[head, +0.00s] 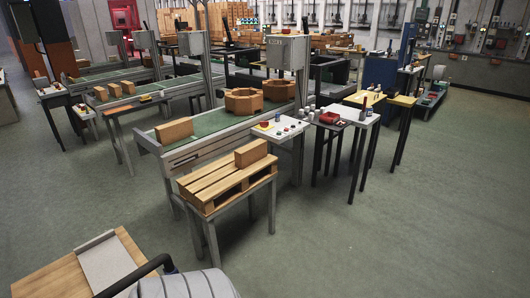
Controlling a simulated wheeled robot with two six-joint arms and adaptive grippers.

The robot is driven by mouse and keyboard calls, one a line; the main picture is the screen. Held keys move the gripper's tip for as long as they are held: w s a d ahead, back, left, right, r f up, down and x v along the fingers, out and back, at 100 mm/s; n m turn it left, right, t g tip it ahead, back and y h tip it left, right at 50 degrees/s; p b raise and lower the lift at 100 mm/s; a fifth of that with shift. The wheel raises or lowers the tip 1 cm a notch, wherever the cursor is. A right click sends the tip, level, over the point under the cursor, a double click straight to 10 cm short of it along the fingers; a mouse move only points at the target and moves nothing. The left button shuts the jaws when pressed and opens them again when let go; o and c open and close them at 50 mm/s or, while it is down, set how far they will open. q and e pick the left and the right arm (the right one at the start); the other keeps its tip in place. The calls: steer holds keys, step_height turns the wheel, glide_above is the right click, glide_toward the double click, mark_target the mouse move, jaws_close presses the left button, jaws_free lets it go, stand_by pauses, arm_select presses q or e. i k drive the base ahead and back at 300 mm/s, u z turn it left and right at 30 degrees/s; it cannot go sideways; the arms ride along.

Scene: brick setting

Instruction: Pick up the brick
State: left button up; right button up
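A tan rectangular brick (250,153) stands on its long side on a wooden pallet (205,192). The pallet lies on a grey-legged table near the middle of the head view. A similar brick (174,130) sits on the green conveyor (212,122) behind the pallet. Two larger octagonal wooden-coloured pieces (244,101) rest farther along that conveyor. Neither of my grippers is in view, and nothing is seen touching the bricks.
More bricks (114,90) stand on another conveyor at left. Small tables (350,112) with tools stand at right. A wooden top (55,279) is at lower left. Green floor (400,220) lies clear at right.

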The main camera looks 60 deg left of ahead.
mark_target(250, 154)
steer(key=u, duration=1.5)
steer(key=i, duration=2.55)
steer(key=u, duration=2.35)
steer(key=i, duration=1.3)
steer(key=z, duration=0.3)
